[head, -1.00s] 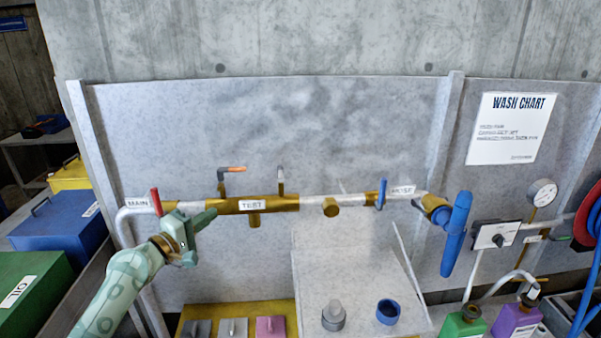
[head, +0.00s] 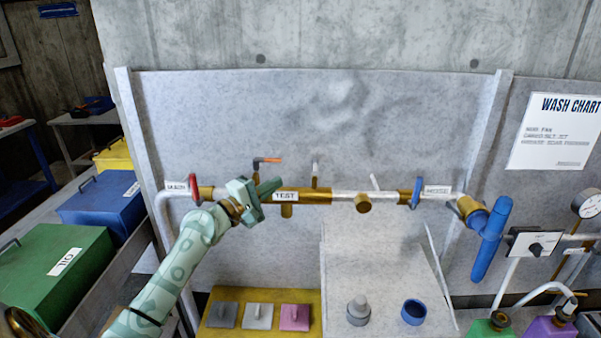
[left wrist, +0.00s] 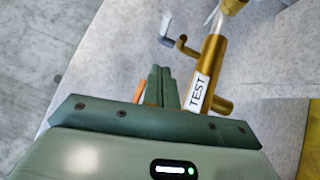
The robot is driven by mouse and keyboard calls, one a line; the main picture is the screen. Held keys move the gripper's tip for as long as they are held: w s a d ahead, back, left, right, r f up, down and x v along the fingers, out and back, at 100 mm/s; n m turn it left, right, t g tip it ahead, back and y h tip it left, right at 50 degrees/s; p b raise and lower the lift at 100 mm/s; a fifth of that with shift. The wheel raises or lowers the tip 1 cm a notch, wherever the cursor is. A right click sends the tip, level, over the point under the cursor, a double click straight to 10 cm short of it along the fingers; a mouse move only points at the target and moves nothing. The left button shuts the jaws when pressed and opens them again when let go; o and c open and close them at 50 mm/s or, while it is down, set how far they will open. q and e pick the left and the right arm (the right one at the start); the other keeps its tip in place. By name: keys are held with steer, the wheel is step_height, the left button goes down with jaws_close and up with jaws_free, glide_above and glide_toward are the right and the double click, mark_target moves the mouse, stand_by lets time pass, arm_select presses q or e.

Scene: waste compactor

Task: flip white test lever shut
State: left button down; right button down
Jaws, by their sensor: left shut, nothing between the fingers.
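The brass pipe section with the TEST label (head: 285,196) runs across the grey panel; the label also shows in the left wrist view (left wrist: 198,92). A white-tipped lever (head: 315,170) stands upright on its right part. In the left wrist view the pale lever (left wrist: 167,27) sits on a bent brass stem, ahead of the fingers. An orange-tipped lever (head: 268,160) points right on the left part, partly hidden by the fingers in the left wrist view (left wrist: 139,92). My left gripper (head: 270,188) is shut and empty, in front of the pipe, left of the TEST label and the white lever.
A red handle (head: 193,186) is left of my gripper by the MAIN label, and a blue handle (head: 416,192) is by the HOSE label. Another thin white lever (head: 375,182) leans between. A yellow tray (head: 240,328) with several tiles is below. The panel above the pipe is clear.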

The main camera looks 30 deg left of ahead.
mark_target(315, 172)
arm_select(q)
steer(key=w+d+r+p, duration=0.1)
steer(key=w+d+p, duration=0.1)
steer(key=w+d, duration=0.2)
steer(key=shift+x, duration=1.1)
steer(key=shift+p, duration=0.35)
